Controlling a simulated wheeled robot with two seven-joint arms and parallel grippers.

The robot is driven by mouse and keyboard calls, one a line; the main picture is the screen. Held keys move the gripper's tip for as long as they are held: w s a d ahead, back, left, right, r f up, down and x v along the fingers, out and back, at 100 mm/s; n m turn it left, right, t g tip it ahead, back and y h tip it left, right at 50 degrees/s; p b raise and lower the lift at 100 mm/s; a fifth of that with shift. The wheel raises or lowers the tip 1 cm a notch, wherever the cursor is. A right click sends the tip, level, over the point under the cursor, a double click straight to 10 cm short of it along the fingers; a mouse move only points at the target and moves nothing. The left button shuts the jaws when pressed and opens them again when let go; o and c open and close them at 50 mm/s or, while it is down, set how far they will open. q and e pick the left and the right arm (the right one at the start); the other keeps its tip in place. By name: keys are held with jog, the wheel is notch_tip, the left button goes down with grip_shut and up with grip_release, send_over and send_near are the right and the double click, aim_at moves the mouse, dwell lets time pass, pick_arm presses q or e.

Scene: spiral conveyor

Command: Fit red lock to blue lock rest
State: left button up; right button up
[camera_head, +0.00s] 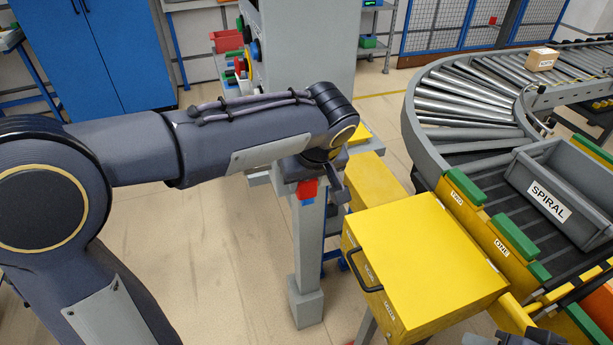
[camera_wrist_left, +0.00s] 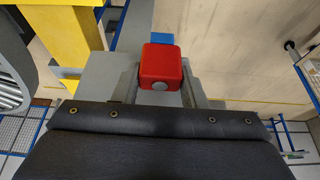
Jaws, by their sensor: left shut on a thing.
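The red lock (camera_head: 307,189) is a small red block with a round grey spot on one face. In the left wrist view the red lock (camera_wrist_left: 161,66) sits between the two fingers of my left gripper (camera_wrist_left: 160,88), which is shut on it. My left gripper (camera_head: 318,184) reaches down beside the grey post in the head view. A small blue piece, seemingly the blue lock rest (camera_wrist_left: 162,38), shows just beyond the red lock; in the head view, blue (camera_head: 308,201) shows right below it. I cannot tell whether they touch. Only dark parts, possibly my right gripper, show at the bottom right edge.
A yellow box (camera_head: 430,255) with a black handle stands right of the grey post (camera_head: 308,245). Beyond it are green-topped yellow rails, a grey bin (camera_head: 560,185) marked SPIRAL and a curved roller conveyor (camera_head: 465,105). The floor left of the post is clear.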

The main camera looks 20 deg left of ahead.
pick_arm(q)
jog(key=o, duration=0.9)
jog(key=v, duration=0.7)
jog(key=shift+r, duration=0.35)
jog(key=shift+s+d, duration=0.1)
jog(key=s+a+f+m+h, duration=0.2)
jog(key=s+a+f+h, duration=0.25)
jog(key=s+a, duration=0.4)
jog(key=s+f+m+t+h, duration=0.1)
jog(key=s+f+m+h, duration=0.1)
jog(key=s+f, duration=0.6)
jog(key=s+m, duration=0.1)
jog(key=s, duration=0.2)
jog(key=shift+a+t, duration=0.4)
